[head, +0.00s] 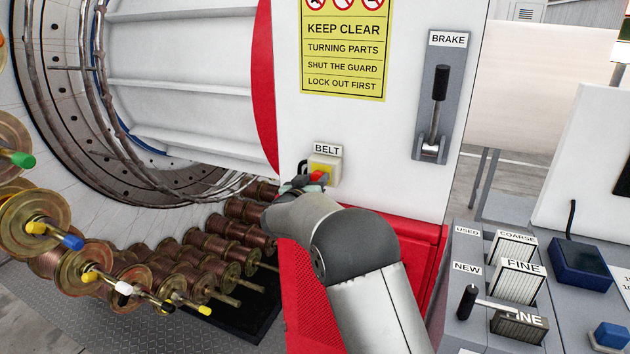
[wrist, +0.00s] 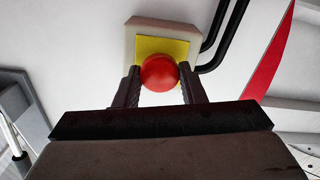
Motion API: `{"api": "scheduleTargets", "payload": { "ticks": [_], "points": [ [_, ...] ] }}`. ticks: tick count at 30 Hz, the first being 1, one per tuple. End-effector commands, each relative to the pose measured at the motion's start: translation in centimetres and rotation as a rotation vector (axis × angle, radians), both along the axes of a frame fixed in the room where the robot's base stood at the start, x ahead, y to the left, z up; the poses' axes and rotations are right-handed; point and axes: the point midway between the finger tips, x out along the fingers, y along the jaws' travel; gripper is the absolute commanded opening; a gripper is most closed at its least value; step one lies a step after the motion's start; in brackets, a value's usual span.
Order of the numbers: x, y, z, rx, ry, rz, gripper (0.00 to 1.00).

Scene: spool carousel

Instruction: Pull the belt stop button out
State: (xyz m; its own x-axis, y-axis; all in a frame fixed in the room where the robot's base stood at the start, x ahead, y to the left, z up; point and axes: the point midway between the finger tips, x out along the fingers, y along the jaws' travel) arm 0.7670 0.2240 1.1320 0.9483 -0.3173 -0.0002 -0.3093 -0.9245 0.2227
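The belt stop button (wrist: 160,72) is a red mushroom knob on a yellow plate of a pale box; it also shows in the head view (head: 319,176), partly hidden by my arm. The box (head: 333,168) is on the white panel under a BELT label (head: 327,149). My gripper (wrist: 160,80) has one dark finger on each side of the red knob, spread about its width. The fingertips look close to the knob's sides; I cannot tell whether both touch it. In the head view my gripper (head: 307,182) is small and mostly behind my wrist.
Copper spools (head: 215,250) are at lower left beside the large wheel. A side bench with FINE and COARSE bins (head: 518,280) is at lower right. Black cables (wrist: 220,45) run beside the button box.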

Motion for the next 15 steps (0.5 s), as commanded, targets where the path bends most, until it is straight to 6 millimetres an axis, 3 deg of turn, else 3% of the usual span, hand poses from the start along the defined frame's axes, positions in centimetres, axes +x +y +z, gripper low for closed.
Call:
{"api": "scheduleTargets", "payload": {
  "ticks": [1,3,15],
  "points": [
    [0.0,0.0,0.0,0.0,0.0,0.0,0.2],
    [0.0,0.0,0.0,0.0,0.0,0.0,0.01],
    [-1.6,0.6,-0.1,0.0,0.001,0.0,0.0]
  ]
}}
